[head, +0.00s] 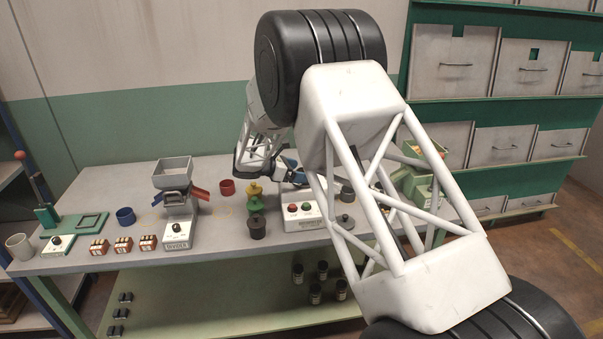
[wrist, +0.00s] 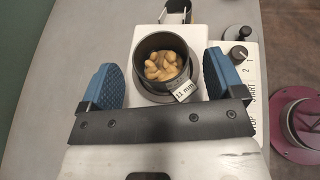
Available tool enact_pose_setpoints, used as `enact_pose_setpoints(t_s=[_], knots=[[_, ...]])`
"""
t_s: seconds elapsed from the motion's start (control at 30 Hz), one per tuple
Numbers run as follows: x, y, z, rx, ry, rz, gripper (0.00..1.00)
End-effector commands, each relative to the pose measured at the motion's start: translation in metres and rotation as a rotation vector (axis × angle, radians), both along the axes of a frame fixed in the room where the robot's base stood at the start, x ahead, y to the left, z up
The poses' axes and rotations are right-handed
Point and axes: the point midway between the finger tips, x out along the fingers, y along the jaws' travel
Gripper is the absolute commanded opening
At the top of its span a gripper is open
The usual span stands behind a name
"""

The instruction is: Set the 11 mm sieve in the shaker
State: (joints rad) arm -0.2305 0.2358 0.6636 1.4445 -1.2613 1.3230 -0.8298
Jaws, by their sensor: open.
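The 11 mm sieve (wrist: 143,53) is a dark round cup with a tag reading 11 mm and tan nuts inside. It looks upright in the wrist view, over a dark round seat on a white machine (wrist: 199,40). Whether it is fully down in the seat I cannot tell. My gripper (wrist: 161,82) is open, with one blue pad at each side of the sieve and a visible gap on both sides. In the head view my arm covers most of this spot, and I cannot make out the sieve there.
A control panel (wrist: 240,85) with a dial and START lettering is to the right of the machine. A maroon dish (wrist: 302,122) stands farther right.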

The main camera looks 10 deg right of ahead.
Motion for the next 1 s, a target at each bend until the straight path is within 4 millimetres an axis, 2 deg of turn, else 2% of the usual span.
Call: enact_pose_setpoints(t_s=[0.3, 0.5, 0.7, 1.0], knots=[[-0.009, 0.047, 0.020, 0.000, -0.001, 0.002, 0.88], [-0.014, 0.070, 0.029, 0.000, 0.000, 0.000, 0.88], [-0.016, 0.082, 0.034, 0.000, 0.000, 0.001, 0.88], [-0.017, 0.084, 0.035, 0.000, 0.000, 0.000, 0.88]])
